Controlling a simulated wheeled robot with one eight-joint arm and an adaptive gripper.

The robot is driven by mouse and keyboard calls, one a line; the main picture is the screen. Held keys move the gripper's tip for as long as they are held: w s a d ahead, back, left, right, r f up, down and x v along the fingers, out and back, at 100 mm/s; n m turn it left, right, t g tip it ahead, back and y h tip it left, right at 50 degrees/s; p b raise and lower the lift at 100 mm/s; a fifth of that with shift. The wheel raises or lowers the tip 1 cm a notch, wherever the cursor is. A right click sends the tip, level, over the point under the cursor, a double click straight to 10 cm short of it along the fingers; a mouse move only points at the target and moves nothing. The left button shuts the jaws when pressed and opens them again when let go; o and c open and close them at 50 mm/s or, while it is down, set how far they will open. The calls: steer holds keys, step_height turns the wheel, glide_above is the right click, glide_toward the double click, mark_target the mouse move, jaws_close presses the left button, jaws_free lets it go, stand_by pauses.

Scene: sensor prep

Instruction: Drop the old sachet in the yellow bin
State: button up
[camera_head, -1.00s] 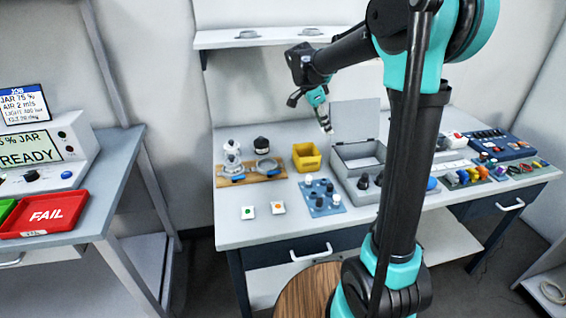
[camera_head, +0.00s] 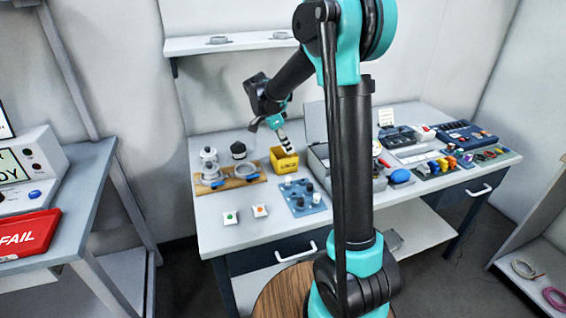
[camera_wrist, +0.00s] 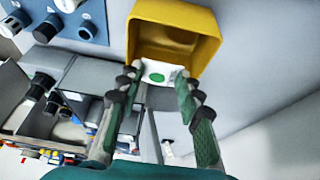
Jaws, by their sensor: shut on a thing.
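My gripper (camera_head: 288,150) is over the yellow bin (camera_head: 285,163) on the bench in the head view. In the wrist view my gripper (camera_wrist: 160,84) is shut on a small white sachet with a green dot (camera_wrist: 157,72). The yellow bin (camera_wrist: 205,22) opens just beyond the fingertips, and the sachet overlaps its near edge in the picture. I cannot tell how far the sachet is from the bin. The sachet is too small to make out between the fingers in the head view.
An open grey case (camera_head: 317,158) stands right of the bin. A wooden board (camera_head: 238,180) with metal fittings is to the left.

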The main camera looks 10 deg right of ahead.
steer(key=o, duration=0.9)
steer(key=v, duration=1.2)
